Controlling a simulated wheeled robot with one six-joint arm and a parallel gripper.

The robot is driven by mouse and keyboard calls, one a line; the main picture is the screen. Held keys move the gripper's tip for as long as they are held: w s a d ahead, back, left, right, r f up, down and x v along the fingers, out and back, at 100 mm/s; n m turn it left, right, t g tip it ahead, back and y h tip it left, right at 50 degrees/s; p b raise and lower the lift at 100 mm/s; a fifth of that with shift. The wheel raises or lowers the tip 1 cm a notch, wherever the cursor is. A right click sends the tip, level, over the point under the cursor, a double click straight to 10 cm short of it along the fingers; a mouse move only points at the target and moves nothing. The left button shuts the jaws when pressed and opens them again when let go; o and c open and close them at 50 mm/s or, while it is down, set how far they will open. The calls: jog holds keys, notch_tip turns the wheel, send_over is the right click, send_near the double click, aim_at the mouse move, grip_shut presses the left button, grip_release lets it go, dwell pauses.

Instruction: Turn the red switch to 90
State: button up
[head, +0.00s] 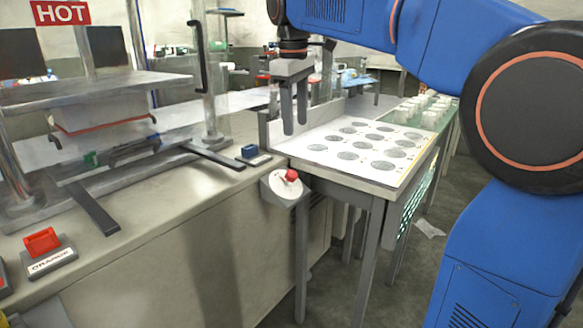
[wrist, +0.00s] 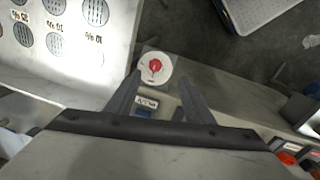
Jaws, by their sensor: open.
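The red switch (head: 291,175) is a small red knob on a round white dial (head: 279,187) fixed at the corner of the bench, below the table with printed circles. In the wrist view the red switch (wrist: 155,65) sits in the middle of the white dial (wrist: 147,75), just past my fingertips. My gripper (head: 295,130) points down above the table edge, higher than the switch and apart from it. In the wrist view my gripper (wrist: 160,82) is open and empty, its two fingers spread. The dial's markings are too small to read.
A white sheet with grey circles (head: 360,148) covers the table beside the switch. A blue button (head: 250,151) is on the bench near the dial. A red rocker labelled orange (head: 42,241) is at the lower left. A press frame (head: 97,85) stands at left.

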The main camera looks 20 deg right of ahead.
aim_at(293, 174)
jog(key=shift+n, duration=0.3)
jog(key=w+f, duration=0.1)
jog(key=f, duration=0.4)
jog(key=w+f, duration=0.1)
jog(key=f, duration=0.5)
jog(key=w+f, duration=0.2)
jog(key=f, duration=0.3)
jog(key=shift+d+f, duration=0.2)
jog(key=shift+d, duration=0.05)
jog(key=c, duration=1.1)
